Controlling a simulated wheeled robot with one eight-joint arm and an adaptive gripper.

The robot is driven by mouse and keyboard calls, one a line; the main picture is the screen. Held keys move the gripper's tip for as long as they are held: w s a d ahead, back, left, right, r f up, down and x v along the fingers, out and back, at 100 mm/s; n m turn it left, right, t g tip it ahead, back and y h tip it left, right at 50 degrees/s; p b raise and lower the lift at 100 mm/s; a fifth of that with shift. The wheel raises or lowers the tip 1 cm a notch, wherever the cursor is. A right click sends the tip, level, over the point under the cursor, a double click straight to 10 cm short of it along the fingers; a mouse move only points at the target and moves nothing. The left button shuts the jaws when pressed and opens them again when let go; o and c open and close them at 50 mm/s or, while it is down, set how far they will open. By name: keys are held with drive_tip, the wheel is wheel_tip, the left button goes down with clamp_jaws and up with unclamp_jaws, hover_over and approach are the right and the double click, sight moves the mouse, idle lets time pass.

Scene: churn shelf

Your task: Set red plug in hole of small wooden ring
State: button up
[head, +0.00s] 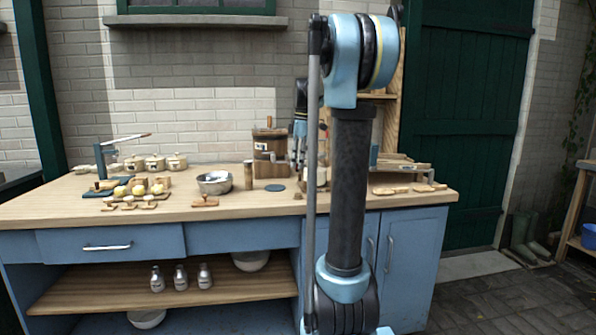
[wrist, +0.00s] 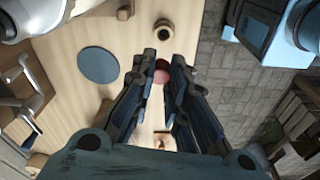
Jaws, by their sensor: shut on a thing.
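My gripper (wrist: 160,66) is shut on the red plug (wrist: 162,77), which shows as a small reddish round shape between the fingertips in the wrist view. A small wooden ring (wrist: 163,30) with a dark hole lies on the worktop just above the fingertips in that picture. The plug is apart from the ring in the picture; its height over the worktop is hard to tell. I cannot make out the plug or ring there.
A blue disc (head: 275,187) lies on the worktop (head: 100,212), left of the gripper in the wrist view. A wooden churn (head: 270,152) stands behind it. A metal bowl (head: 214,183) is further left. The worktop edge runs close right of the ring in the wrist view.

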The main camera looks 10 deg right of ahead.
drive_tip(key=f, duration=0.3)
drive_tip(key=shift+d+f, duration=0.15)
drive_tip(key=shift+d, duration=0.1)
drive_tip(key=shift+s+f, duration=0.1)
drive_tip(key=shift+f, duration=2.05)
drive_tip(key=shift+f, duration=1.2)
idle(0.4)
drive_tip(key=shift+r, duration=0.1)
idle(0.4)
drive_tip(key=o, duration=0.8)
drive_tip(key=shift+c, duration=0.2)
drive_tip(key=c, duration=0.4)
